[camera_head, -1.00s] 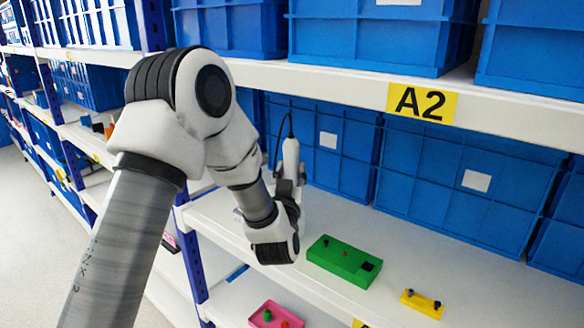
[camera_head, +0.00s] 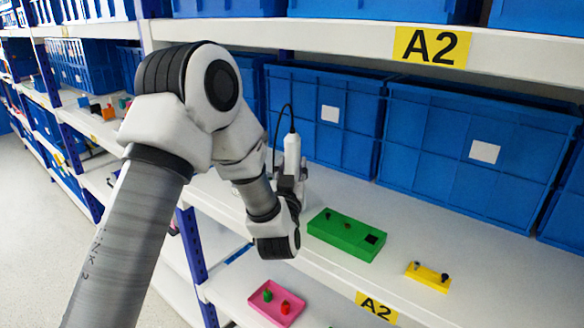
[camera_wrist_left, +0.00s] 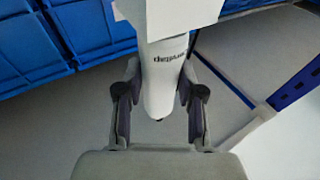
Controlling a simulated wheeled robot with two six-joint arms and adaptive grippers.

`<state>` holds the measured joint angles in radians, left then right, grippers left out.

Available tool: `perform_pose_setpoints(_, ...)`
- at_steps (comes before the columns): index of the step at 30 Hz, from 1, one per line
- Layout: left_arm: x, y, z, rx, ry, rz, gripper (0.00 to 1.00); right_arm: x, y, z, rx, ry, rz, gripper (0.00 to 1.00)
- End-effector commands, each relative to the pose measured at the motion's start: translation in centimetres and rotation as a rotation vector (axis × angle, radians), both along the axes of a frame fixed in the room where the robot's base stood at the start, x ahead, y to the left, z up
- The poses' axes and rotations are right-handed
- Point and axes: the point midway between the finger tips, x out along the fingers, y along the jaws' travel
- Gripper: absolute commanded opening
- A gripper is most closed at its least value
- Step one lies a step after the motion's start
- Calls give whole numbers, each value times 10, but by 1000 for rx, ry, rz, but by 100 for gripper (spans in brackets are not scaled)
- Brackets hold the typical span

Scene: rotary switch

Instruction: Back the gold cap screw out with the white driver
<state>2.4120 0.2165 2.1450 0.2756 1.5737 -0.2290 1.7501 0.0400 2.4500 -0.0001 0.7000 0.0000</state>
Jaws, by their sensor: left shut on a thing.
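The white driver (camera_head: 292,155) has a black cable curling from its top. My left gripper (camera_head: 290,184) is shut on it and holds it roughly upright at the back of the shelf, left of the green block (camera_head: 338,240). In the left wrist view the driver (camera_wrist_left: 168,75) runs down between the two dark fingers of the left gripper (camera_wrist_left: 158,105), with its tip showing below. The green block carries a small brownish-gold screw head (camera_head: 347,226), a small dark piece and a black square recess. The driver tip is hidden behind my arm in the head view. My right gripper is not in view.
A yellow block (camera_head: 428,277) with two dark pegs lies right of the green block. A pink tray (camera_head: 270,312) with a green and a red piece is on the lower shelf. Blue crates (camera_head: 440,150) line the back. The upper shelf edge (camera_head: 330,36) runs overhead.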

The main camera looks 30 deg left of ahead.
Motion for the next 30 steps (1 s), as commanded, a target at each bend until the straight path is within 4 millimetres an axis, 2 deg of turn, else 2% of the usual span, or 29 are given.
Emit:
perform_pose_setpoints(17,0,0,-5,0,-2,0,0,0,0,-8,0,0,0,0)
perform_pose_setpoints(18,0,0,-3,1,-2,0,34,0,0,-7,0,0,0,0)
perform_pose_setpoints(19,0,0,-3,0,-2,0,27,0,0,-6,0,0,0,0)
perform_pose_setpoints(22,0,0,-3,1,-2,0,27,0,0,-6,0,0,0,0)
perform_pose_setpoints(23,0,0,-3,1,-2,0,49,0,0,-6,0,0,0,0)
perform_pose_setpoints(24,0,0,-3,1,-2,0,63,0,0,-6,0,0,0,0)
perform_pose_setpoints(25,0,0,-3,1,-2,0,67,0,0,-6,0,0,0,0)
perform_pose_setpoints(30,0,0,-4,0,-1,0,67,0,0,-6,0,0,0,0)
